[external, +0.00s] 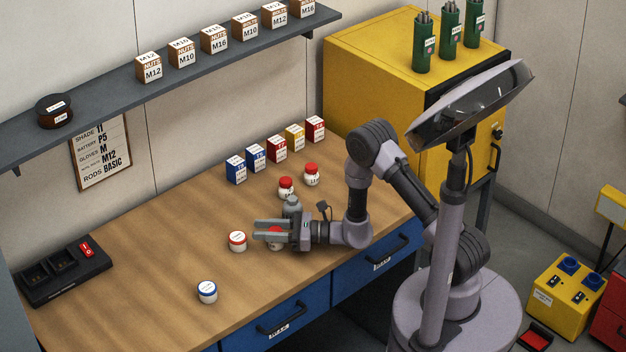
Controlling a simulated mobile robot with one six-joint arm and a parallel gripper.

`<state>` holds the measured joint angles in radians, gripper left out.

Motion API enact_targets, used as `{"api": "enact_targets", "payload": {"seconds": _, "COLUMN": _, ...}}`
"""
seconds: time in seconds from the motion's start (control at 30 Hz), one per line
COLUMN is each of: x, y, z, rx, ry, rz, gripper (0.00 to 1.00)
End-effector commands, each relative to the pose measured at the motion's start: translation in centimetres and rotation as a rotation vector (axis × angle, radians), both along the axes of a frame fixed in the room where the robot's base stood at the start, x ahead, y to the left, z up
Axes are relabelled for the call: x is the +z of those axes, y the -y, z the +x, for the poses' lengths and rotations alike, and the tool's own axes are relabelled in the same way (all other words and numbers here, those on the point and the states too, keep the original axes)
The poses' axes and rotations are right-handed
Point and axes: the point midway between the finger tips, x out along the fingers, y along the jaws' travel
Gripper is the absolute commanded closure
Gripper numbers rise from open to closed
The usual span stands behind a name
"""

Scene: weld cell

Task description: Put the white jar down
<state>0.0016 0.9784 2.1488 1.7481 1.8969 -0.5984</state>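My gripper (262,229) is low over the wooden workbench, its two fingers pointing left. A white jar with a red lid (275,244) is between the fingers, which appear to close on its sides. The near finger hides part of it. I cannot tell whether its base touches the bench. Another white jar with a red lid (237,242) stands just left of the fingertips. A white jar with a blue lid (207,293) stands nearer the front edge. Two more red-lidded white jars, one (286,189) and another (311,175), stand behind my gripper.
A grey bottle (292,206) stands right behind my gripper. Several small boxes (277,149) line the back of the workbench (165,250). A black charger (62,272) sits at the left end. The bench's left middle is clear. A shelf (100,92) overhangs the back.

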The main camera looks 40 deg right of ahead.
Motion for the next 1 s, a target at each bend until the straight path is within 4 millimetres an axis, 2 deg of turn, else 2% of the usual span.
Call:
{"api": "enact_targets", "payload": {"seconds": 0.03, "x": 0.0, "y": 0.0, "z": 0.0, "rx": 0.0, "ry": 0.0, "rz": 0.0, "gripper": 0.79}}
{"api": "enact_targets", "payload": {"seconds": 0.13, "x": 0.0, "y": 0.0, "z": 0.0, "rx": 0.0, "ry": 0.0, "rz": 0.0, "gripper": 0.98}}
{"api": "enact_targets", "payload": {"seconds": 0.17, "x": 0.0, "y": 0.0, "z": 0.0, "rx": 0.0, "ry": 0.0, "rz": 0.0, "gripper": 1.0}}
{"api": "enact_targets", "payload": {"seconds": 0.47, "x": 0.2, "y": 0.0, "z": 0.0, "rx": 0.0, "ry": 0.0, "rz": 0.0, "gripper": 1.0}}
{"api": "enact_targets", "payload": {"seconds": 0.57, "x": 1.0, "y": 0.0, "z": 0.0, "rx": 0.0, "ry": 0.0, "rz": 0.0, "gripper": 1.0}}
{"api": "enact_targets", "payload": {"seconds": 0.77, "x": 4.0, "y": 0.0, "z": 0.0, "rx": 0.001, "ry": 0.002, "rz": -0.001, "gripper": 1.0}}
{"api": "enact_targets", "payload": {"seconds": 0.87, "x": 3.7, "y": 0.6, "z": -1.7, "rx": 0.001, "ry": -0.004, "rz": -0.001, "gripper": 1.0}}
{"api": "enact_targets", "payload": {"seconds": 1.0, "x": 4.0, "y": 1.7, "z": -5.1, "rx": -0.002, "ry": -0.005, "rz": 0.001, "gripper": 1.0}}
